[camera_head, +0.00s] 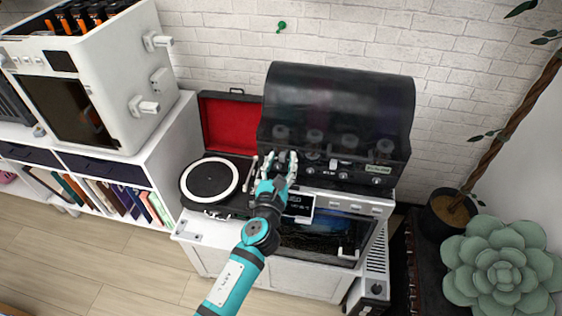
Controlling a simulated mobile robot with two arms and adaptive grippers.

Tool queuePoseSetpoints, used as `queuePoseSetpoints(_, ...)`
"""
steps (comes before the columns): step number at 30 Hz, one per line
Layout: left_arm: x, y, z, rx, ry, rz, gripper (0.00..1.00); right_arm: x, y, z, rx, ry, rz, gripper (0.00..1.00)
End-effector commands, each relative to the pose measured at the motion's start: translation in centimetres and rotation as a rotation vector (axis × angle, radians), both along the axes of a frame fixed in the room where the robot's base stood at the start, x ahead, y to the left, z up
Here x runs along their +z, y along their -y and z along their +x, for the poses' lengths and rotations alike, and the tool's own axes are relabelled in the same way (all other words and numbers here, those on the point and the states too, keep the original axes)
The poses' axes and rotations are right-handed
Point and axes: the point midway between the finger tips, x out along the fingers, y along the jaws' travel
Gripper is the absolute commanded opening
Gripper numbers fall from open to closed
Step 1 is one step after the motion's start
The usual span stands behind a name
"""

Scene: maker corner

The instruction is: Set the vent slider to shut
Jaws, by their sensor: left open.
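My left gripper (274,160) is open, its pale fingers pointing away from me at the left part of the front panel of a black hooded machine (336,95). A small light slider-like piece (333,164) shows on that panel, to the right of the gripper and apart from it. It may be the vent slider, but its labels are too small to read. The gripper hides the panel's left part, and I cannot tell whether it touches the panel. My right gripper is not in view.
A record player (210,180) with an open red-lined lid stands close left of my gripper. A white appliance (345,202) with a dark window and small display sits below the panel. A succulent (503,268) and a potted plant (452,208) stand at right.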

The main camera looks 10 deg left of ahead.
Motion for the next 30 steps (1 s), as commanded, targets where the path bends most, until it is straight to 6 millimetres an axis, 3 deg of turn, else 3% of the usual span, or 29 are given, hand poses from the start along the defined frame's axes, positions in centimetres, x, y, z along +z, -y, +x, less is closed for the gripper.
queuePoseSetpoints(2,0.0,0.0,0.0,0.000,0.000,0.000,0.40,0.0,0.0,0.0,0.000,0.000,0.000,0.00)
queuePoseSetpoints(12,0.0,0.0,0.0,0.000,0.000,0.000,0.00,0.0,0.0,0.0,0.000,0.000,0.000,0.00)
queuePoseSetpoints(23,0.0,-0.1,0.0,0.000,0.000,0.001,0.00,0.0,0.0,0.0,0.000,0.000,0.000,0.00)
queuePoseSetpoints(30,0.1,-3.1,-0.1,0.001,0.000,0.007,0.00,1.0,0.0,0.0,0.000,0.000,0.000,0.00)
